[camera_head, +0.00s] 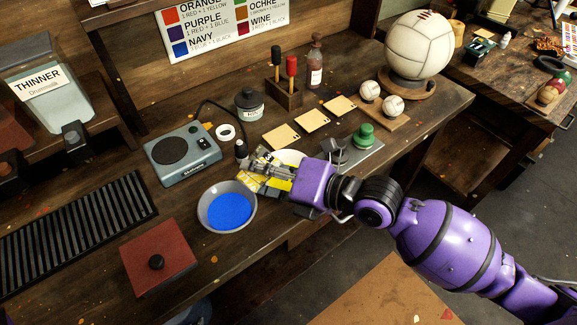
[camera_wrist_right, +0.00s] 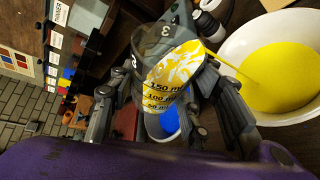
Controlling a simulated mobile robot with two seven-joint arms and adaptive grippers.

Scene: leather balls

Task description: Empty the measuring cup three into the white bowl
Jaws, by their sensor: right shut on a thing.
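My right gripper (camera_head: 262,177) is shut on a clear measuring cup (camera_wrist_right: 165,85) marked 3, which has millilitre marks and yellow liquid in it. The cup is tilted, and a yellow stream (camera_wrist_right: 228,66) runs from its lip into the white bowl (camera_wrist_right: 235,45). Yellow liquid lies in that bowl. In the head view the white bowl (camera_head: 291,156) is partly hidden behind my right gripper. My left gripper is not in view.
A grey bowl of blue liquid (camera_head: 254,211) stands close in front of the cup.

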